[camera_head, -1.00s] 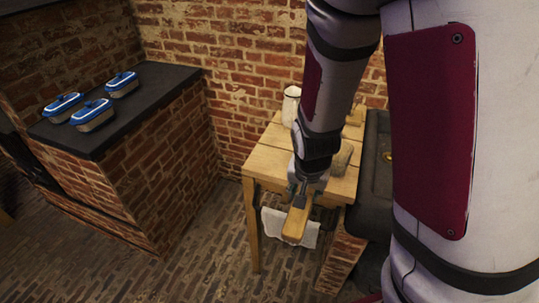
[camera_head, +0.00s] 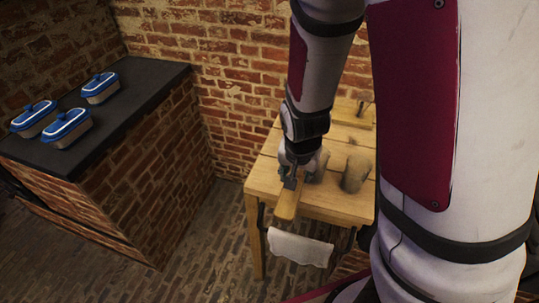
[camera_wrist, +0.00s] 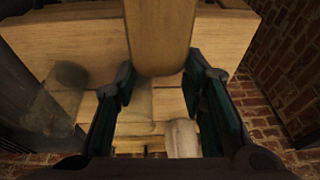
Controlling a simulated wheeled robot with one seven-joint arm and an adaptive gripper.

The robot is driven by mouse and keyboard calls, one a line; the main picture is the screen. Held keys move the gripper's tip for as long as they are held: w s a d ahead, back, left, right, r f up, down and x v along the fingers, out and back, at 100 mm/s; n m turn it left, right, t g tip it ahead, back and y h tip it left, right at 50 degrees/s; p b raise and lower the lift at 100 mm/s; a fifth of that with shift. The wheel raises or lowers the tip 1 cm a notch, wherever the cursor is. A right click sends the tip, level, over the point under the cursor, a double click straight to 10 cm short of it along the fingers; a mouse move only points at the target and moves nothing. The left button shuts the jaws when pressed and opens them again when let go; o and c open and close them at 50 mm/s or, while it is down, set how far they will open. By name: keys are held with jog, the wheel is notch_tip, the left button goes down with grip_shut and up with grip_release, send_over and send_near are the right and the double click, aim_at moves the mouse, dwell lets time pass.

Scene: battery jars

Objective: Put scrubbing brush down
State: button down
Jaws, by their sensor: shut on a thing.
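My gripper (camera_head: 291,180) is shut on the wooden scrubbing brush (camera_head: 286,204), which juts out toward the front. In the head view the brush overlaps the front left part of the wooden table (camera_head: 262,180). I cannot tell whether it touches the top. In the wrist view the brush (camera_wrist: 160,35) extends up from between the two dark fingers of my gripper (camera_wrist: 160,85), with the table behind it. Its bristles are not clear in either view.
Two greyish jars, a left one (camera_head: 319,166) and a right one (camera_head: 355,173), stand on the table beside my gripper. A wooden item (camera_head: 352,113) is at the back. A white cloth (camera_head: 300,249) hangs at the front. Blue-lidded dishes (camera_head: 67,128) sit on the dark counter (camera_head: 120,115).

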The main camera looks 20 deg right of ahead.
jog(key=w, duration=0.5)
jog(key=w+d+f+b, duration=0.1)
jog(key=w, duration=1)
jog(key=shift+d+f+b, duration=0.25)
jog(key=shift+d+b, duration=0.05)
jog(key=shift+d, duration=0.05)
jog(key=shift+f, duration=1.75)
jog(key=c, duration=1)
grip_release()
jog(key=shift+f, duration=0.1)
